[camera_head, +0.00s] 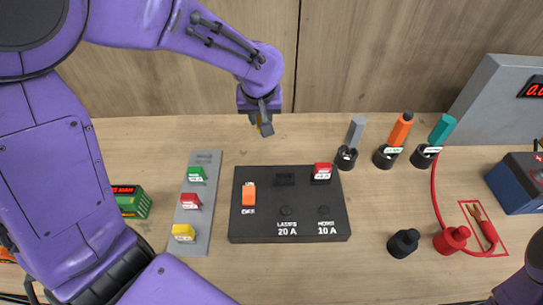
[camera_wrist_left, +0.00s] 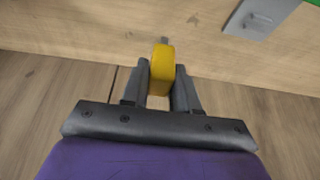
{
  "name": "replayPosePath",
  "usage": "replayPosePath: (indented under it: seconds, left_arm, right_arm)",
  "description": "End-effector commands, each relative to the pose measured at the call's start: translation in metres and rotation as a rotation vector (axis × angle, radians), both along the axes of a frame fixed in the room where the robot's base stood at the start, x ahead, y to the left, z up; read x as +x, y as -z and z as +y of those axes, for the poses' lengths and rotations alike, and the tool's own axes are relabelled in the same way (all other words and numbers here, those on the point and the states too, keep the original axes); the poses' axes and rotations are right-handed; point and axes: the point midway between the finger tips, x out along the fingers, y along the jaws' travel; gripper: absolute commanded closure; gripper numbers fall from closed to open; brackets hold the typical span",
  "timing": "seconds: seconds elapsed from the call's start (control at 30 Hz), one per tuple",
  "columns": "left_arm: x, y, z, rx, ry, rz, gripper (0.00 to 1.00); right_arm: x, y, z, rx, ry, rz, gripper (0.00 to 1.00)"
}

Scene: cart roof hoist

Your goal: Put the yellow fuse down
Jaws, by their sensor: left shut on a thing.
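My left gripper (camera_head: 262,124) is shut on a yellow fuse, above the back of the table and behind the dark fuse box (camera_head: 240,225). In the left wrist view the yellow fuse (camera_wrist_left: 162,68) sits between the two fingers; in the head view only a small part shows. Another yellow fuse (camera_head: 183,232) sits at the near end of a grey strip (camera_head: 205,158), with a red fuse (camera_head: 190,201) and a green fuse (camera_head: 196,174) behind it. The fuse box carries a red fuse (camera_head: 322,171) at its back right and an orange switch (camera_head: 249,195). My right gripper is not visible.
Three tools with grey (camera_head: 355,132), orange (camera_head: 400,129) and teal (camera_head: 442,129) handles stand in black holders right of the box. A black knob (camera_head: 403,243), a red knob (camera_head: 451,239) and a blue battery (camera_head: 516,184) lie farther right. A green box (camera_head: 132,201) is left.

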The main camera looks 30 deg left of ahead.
Motion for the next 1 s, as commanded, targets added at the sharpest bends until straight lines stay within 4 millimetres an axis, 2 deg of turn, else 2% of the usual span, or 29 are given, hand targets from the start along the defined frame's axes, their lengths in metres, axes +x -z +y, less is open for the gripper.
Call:
replayPosePath:
  seconds: [0.03, 0.1, 0.13, 0.27, 0.33, 0.4, 0.5, 0.7, 0.87, 1.0]
  left_arm:
    - [0.003, 0.007, 0.004, -0.003, -0.001, -0.004, 1.0]
    - [0.011, 0.013, 0.014, -0.005, -0.003, -0.007, 1.0]
    - [0.016, 0.01, 0.019, -0.005, -0.003, -0.007, 1.0]
    - [0.048, 0.026, 0.04, -0.004, -0.002, -0.007, 1.0]
    - [0.068, 0.038, 0.052, -0.003, -0.004, -0.002, 1.0]
    - [0.082, 0.059, 0.059, -0.002, -0.003, 0.002, 1.0]
    - [0.098, 0.08, 0.068, -0.001, -0.003, 0.003, 1.0]
    - [0.114, 0.104, 0.077, -0.001, -0.003, 0.004, 1.0]
    - [0.112, 0.128, 0.077, 0.0, -0.001, 0.005, 1.0]
    - [0.112, 0.133, 0.076, -0.001, 0.0, 0.001, 1.0]
  right_arm:
    - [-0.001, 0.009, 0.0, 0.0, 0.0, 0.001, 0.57]
    - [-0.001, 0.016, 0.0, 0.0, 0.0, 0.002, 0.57]
    - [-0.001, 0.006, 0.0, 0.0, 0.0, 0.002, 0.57]
    - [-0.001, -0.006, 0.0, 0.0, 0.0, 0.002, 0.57]
    - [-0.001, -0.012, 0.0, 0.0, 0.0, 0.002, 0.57]
    - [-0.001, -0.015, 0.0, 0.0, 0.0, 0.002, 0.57]
    - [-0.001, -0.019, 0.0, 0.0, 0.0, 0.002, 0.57]
    - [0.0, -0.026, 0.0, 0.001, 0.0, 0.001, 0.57]
    - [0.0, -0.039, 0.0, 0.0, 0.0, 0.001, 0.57]
    - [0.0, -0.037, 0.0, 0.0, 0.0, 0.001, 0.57]
